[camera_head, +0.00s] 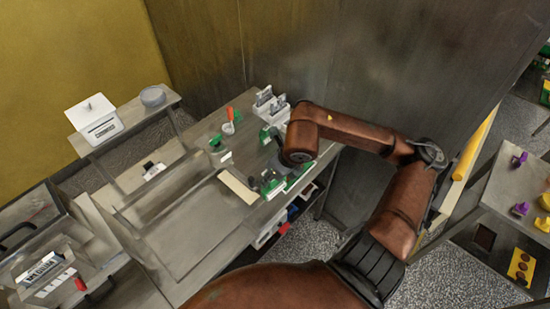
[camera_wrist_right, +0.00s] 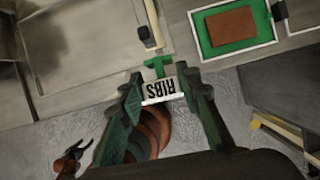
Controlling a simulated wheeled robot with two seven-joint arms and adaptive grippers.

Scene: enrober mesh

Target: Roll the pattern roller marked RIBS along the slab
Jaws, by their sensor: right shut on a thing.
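In the right wrist view my right gripper (camera_wrist_right: 163,88) is shut on the roller, whose white label (camera_wrist_right: 163,91) reads RIBS upside down. A green T-shaped part (camera_wrist_right: 158,64) sticks out beyond the label. The brown slab (camera_wrist_right: 233,32) lies flat in a green tray with a pale rim (camera_wrist_right: 202,42), up and to the right of the fingertips and apart from them. In the head view my right gripper (camera_head: 268,182) is low over the bench's right part, and the roller and slab cannot be made out there. My left gripper is in neither view.
The steel bench (camera_head: 195,220) is clear at its front left. A pale strip (camera_head: 238,187) lies left of my right gripper. An orange-handled tool (camera_head: 230,118) and grey blocks (camera_head: 268,103) stand at the back. A white box (camera_head: 95,120) and round tin (camera_head: 152,96) sit on a raised shelf.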

